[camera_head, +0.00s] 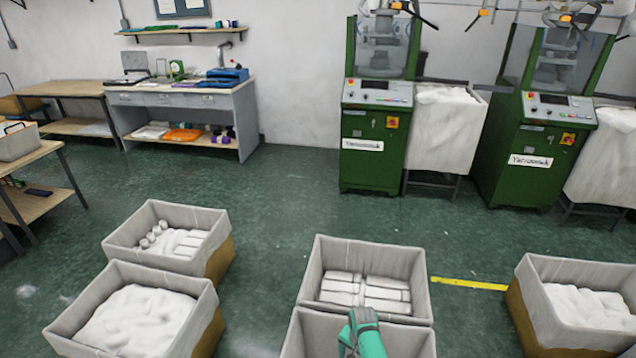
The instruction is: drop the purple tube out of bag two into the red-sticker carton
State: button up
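No purple tube can be made out inside either bag. One white bag (443,140) hangs on a stand beside the left green machine. A second white bag (606,170) is beside the right machine, cut by the picture edge. I cannot tell which is bag two. Several open grey-lined cartons stand on the floor; no red sticker shows on the sides in view. The teal and grey end of my arm, with my gripper (363,320), is at the bottom centre, over the nearest middle carton (300,338). Its fingers cannot be made out, and it is far from both bags.
Other cartons stand at left (110,246), front left (205,318), centre (312,268) and right (530,282). Green machines (372,165) (520,165) line the wall. A grey workbench (240,115) holds purple items (229,132) on its lower shelf. The floor between cartons and machines is clear.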

notch_tip(320, 180, up, 8)
jog(key=shift+f, duration=0.15)
